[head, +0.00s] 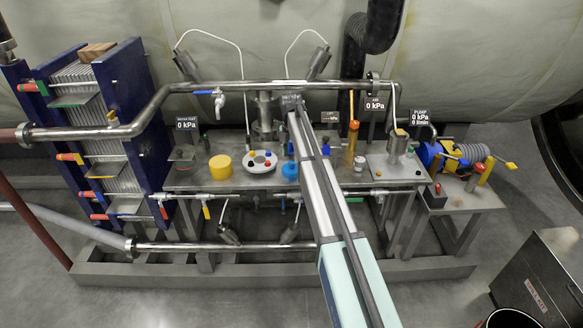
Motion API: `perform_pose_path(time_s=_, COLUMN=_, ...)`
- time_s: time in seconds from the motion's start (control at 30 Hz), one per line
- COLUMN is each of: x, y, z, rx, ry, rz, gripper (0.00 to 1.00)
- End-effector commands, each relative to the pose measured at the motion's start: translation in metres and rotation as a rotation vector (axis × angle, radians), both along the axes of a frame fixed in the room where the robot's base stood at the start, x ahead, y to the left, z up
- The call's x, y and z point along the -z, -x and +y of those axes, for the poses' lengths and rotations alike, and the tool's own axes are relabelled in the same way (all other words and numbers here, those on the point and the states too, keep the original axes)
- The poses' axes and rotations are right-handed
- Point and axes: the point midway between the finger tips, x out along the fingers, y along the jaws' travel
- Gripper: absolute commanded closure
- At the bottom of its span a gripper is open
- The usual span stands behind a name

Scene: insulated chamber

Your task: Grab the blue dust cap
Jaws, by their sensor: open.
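A blue rounded, cap-like piece (290,171) stands on the steel bench, close to the left side of my arm. A white round dish (250,167) to its left holds several small coloured pieces, one of them blue (267,164). At this size I cannot tell for sure which blue piece is the dust cap. My arm reaches from the bottom edge up over the bench. My gripper (291,102) is at its far end, near the horizontal steel pipe, beyond and above the blue pieces. Its fingers are too small to make out, and nothing shows held in it.
A yellow cylinder (220,167) stands left of the dish. A steel pipe (230,87) runs across above the bench, with valves hanging below the bench's front edge. A plate stack in blue frames (135,105) stands left; a blue pump (432,155) stands right.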

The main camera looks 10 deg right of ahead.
Motion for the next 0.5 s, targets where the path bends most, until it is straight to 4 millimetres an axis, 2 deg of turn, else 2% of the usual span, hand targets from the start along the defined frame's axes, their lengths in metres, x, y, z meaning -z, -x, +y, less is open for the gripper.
perform_pose_path(time_s=0.3, x=0.038, y=0.002, z=-0.001, rx=0.000, ry=0.000, rz=0.001, gripper=0.45)
perform_pose_path(time_s=0.5, x=0.044, y=0.001, z=-0.001, rx=0.000, ry=0.000, rz=0.000, gripper=0.45)
